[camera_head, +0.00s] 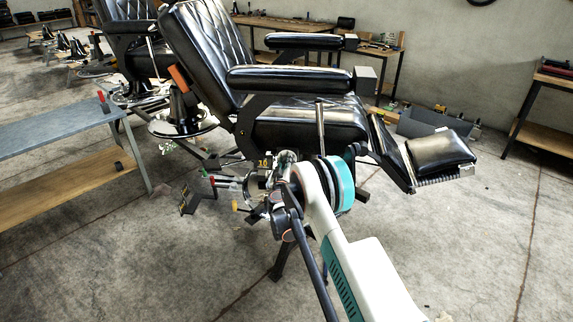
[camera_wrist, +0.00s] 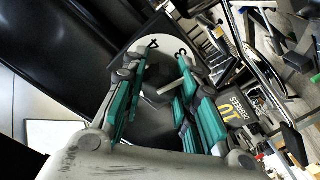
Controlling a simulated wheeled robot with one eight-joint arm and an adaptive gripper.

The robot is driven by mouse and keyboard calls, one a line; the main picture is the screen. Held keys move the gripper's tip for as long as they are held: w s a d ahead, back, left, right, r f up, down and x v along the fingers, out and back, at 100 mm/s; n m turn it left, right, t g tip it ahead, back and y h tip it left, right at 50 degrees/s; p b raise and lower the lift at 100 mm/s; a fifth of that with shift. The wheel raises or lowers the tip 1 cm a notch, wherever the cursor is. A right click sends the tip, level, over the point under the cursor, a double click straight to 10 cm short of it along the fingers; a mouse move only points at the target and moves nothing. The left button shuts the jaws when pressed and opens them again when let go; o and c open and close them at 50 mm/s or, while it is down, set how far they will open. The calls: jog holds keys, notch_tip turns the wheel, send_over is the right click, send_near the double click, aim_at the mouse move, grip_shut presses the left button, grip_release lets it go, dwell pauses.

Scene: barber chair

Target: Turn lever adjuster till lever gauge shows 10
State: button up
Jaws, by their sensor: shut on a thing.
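In the wrist view, the teal pads of my gripper (camera_wrist: 163,66) are closed around a grey part, which I take to be the lever adjuster (camera_wrist: 170,84). Behind the fingertips is a round white dial face (camera_wrist: 163,44) with a 4 and what looks like a 3; the pads hide part of it. A black plate with a yellow 10 and the word DEGREES, likely the lever gauge (camera_wrist: 232,110), is right of the fingers. In the head view, the yellow 10 on the plate (camera_head: 264,162) shows beside the chair, while my own arm largely hides the gripper and adjuster.
The black barber chair (camera_head: 300,115) stands just behind my arm, with its armrest (camera_head: 290,79) above and footrest (camera_head: 440,152) to the right. Levers and fittings (camera_head: 225,182) stick out left of my arm. A metal-topped bench (camera_head: 55,130) is at left.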

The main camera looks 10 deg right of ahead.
jog(key=shift+n, duration=1.3)
jog(key=o, duration=1.1)
jog(key=shift+s+a, duration=0.1)
jog(key=v, duration=1.1)
jog(key=shift+s+a, duration=0.1)
jog(key=shift+s, duration=0.3)
